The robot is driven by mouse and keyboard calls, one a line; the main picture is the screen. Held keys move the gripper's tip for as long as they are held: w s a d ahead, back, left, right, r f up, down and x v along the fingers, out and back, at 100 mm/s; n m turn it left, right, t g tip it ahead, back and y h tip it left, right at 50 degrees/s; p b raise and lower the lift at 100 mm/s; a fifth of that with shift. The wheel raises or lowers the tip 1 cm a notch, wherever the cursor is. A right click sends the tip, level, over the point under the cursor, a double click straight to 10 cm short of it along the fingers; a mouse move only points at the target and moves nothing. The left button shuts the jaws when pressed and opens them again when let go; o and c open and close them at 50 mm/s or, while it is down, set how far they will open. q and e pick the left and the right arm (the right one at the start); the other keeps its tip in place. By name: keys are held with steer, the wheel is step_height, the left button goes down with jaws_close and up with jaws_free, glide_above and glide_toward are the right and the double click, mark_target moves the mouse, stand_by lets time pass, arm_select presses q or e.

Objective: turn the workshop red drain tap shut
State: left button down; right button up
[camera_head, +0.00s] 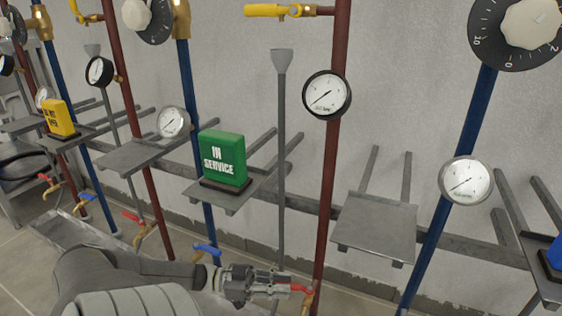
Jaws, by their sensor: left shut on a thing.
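My left gripper (287,285) reaches in from the lower left. It is shut on the red handle of a drain tap (302,290) at the bottom centre, at the foot of a dark red pipe (329,190). The handle is partly hidden by the fingers, and the brass tap body runs to the lower edge of the picture. I cannot tell how far the handle is turned. My right gripper is not in view.
A tap with a blue handle (207,250) sits just left of my gripper. Another red-handled tap (132,216) is farther left. A green "IN SERVICE" sign (222,158) stands on a grey shelf above my arm. An empty grey shelf (375,228) juts out at the right.

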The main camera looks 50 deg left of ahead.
arm_select(q)
steer(key=shift+w+a+m+g+h+b, duration=0.3)
steer(key=shift+m+g+h+b, duration=0.1)
steer(key=shift+g+h, duration=0.1)
steer(key=c, duration=1.3)
jaws_free()
steer(key=shift+c, duration=0.2)
steer(key=v, duration=1.2)
